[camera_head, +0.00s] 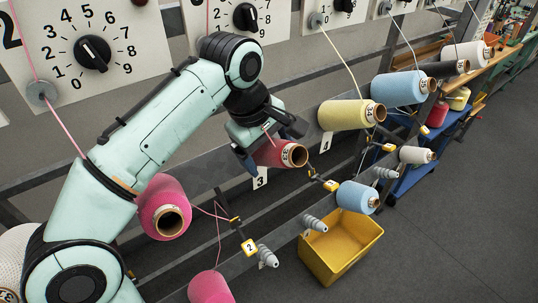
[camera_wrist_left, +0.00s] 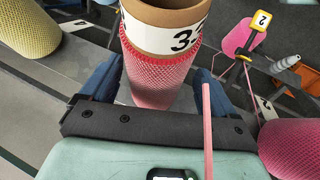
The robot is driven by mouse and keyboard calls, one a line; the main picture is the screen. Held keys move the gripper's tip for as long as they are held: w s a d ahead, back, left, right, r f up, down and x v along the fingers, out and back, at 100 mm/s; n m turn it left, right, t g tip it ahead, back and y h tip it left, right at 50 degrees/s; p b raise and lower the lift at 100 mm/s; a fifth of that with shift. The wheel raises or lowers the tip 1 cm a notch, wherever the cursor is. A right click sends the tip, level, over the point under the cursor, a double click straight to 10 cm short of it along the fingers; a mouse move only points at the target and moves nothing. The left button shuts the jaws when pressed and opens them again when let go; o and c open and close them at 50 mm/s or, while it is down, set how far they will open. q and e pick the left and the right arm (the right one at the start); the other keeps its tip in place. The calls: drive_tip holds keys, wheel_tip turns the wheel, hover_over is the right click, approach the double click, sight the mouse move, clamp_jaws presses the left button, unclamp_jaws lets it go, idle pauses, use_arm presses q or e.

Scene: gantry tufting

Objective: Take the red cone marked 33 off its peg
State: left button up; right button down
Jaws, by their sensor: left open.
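The red cone (camera_head: 271,154) sits on the rail above the white card 3 (camera_head: 260,179), its brown tube end facing outward to the right. In the left wrist view the red cone (camera_wrist_left: 160,75) fills the space between my fingers, and its white band shows part of a black 33. My left gripper (camera_head: 267,141) is open, with one dark blue finger on each side of the cone. I cannot tell whether the fingers touch it. The peg inside the cone is hidden. My right gripper is not in view.
A pink cone (camera_head: 165,208) is at the near left and a yellow cone (camera_head: 350,115) at the right. A small blue cone (camera_head: 357,197) sits above a yellow bin (camera_head: 347,248). A pink thread (camera_wrist_left: 208,130) passes close to the gripper. Dial panels (camera_head: 75,62) stand behind.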

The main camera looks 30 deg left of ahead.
use_arm(q)
drive_tip(key=shift+w+f, duration=0.35)
drive_tip(key=shift+f, duration=0.2)
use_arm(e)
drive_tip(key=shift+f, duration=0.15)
use_arm(q)
drive_tip(key=c, duration=1.3)
drive_tip(key=shift+d+r, duration=0.1)
drive_tip(key=shift+r, duration=0.05)
drive_tip(key=shift+s, duration=0.1)
drive_tip(key=shift+s+d+r, duration=0.1)
drive_tip(key=shift+d+r, duration=0.25)
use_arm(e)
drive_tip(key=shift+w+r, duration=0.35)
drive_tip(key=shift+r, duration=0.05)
